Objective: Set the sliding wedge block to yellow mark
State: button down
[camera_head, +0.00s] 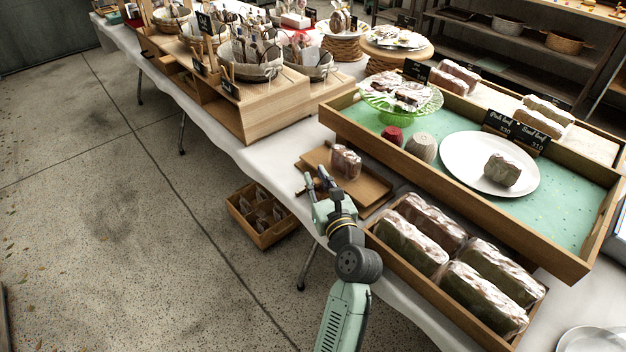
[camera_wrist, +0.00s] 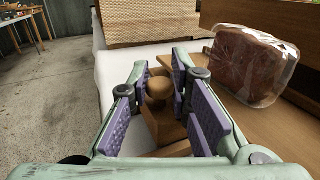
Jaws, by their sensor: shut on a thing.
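A wooden block with a round knob (camera_wrist: 159,88) sits between my fingers in the wrist view; it appears to be the sliding wedge block. It stands at the near end of a wooden board (camera_head: 368,187) on the white-covered table. My gripper (camera_head: 316,178) is over the table's front edge at that board, with its purple pads on either side of the knob. It is shut on the block, and the fingers also show in the wrist view (camera_wrist: 161,78). The block's lower part is partly hidden by the right finger. I cannot make out a yellow mark.
A wrapped brown loaf (camera_head: 345,162) stands on the board, just right of my gripper in the wrist view (camera_wrist: 252,66). A crate of wrapped loaves (camera_head: 375,240) lies to the right. A large green-lined tray (camera_head: 455,213) is behind. Open floor lies left.

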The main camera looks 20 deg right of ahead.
jog(key=c, duration=1.5)
grip_release()
notch_tip(320, 180, up, 10)
jog(key=shift+r, duration=0.1)
